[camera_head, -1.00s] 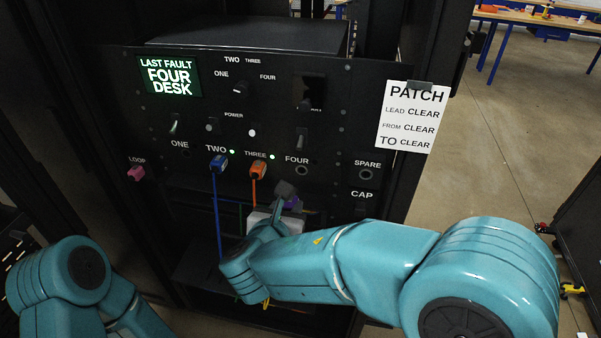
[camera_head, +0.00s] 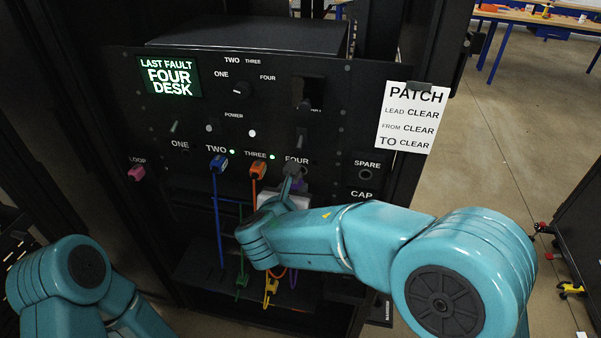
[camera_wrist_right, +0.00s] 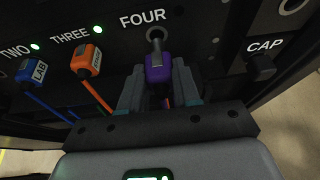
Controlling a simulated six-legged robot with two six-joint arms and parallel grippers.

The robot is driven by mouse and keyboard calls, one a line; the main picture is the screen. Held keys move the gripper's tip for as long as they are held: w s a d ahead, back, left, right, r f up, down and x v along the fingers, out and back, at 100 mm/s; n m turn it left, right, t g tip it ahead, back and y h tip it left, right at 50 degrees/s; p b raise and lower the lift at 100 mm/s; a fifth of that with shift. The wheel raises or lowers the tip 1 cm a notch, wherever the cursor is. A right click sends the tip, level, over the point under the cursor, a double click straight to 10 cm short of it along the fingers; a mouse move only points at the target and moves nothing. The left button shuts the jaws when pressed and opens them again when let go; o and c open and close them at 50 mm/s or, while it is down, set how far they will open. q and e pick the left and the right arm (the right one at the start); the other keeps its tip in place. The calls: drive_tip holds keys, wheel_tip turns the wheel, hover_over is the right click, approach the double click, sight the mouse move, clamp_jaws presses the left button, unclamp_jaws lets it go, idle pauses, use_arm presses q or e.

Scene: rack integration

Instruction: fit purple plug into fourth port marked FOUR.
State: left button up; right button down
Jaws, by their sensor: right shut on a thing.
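The purple plug (camera_wrist_right: 158,70) is held between the fingers of my right gripper (camera_wrist_right: 158,90) in the right wrist view. Its dark tip points up at the port marked FOUR (camera_wrist_right: 155,36) and overlaps the lower part of the port ring. I cannot tell how deep the tip sits. In the head view my right gripper (camera_head: 292,178) is just below the FOUR label (camera_head: 297,160) and hides the port and most of the plug. My left arm shows at the lower left of the head view; its gripper is out of view.
A blue plug (camera_head: 219,163) sits in port TWO and an orange plug (camera_head: 257,169) in port THREE, with cables hanging. A pink plug (camera_head: 137,173) is at LOOP. The SPARE port (camera_head: 365,174) is empty. A black piece (camera_wrist_right: 261,67) sits below CAP.

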sight(296, 181)
idle(0.4)
drive_tip(key=shift+b, duration=0.6)
idle(1.1)
drive_tip(key=shift+w+d+p, duration=0.15)
drive_tip(key=shift+w+d, duration=0.15)
drive_tip(key=shift+w, duration=0.65)
drive_tip(key=shift+w+d+p, duration=0.15)
drive_tip(key=shift+w+d, duration=0.1)
drive_tip(key=shift+w, duration=0.65)
drive_tip(key=c, duration=0.7)
unclamp_jaws()
drive_tip(key=shift+w, duration=0.1)
drive_tip(key=shift+c, duration=0.2)
drive_tip(key=b+v, duration=0.2)
drive_tip(key=v, duration=1.4)
drive_tip(key=shift+s, duration=0.25)
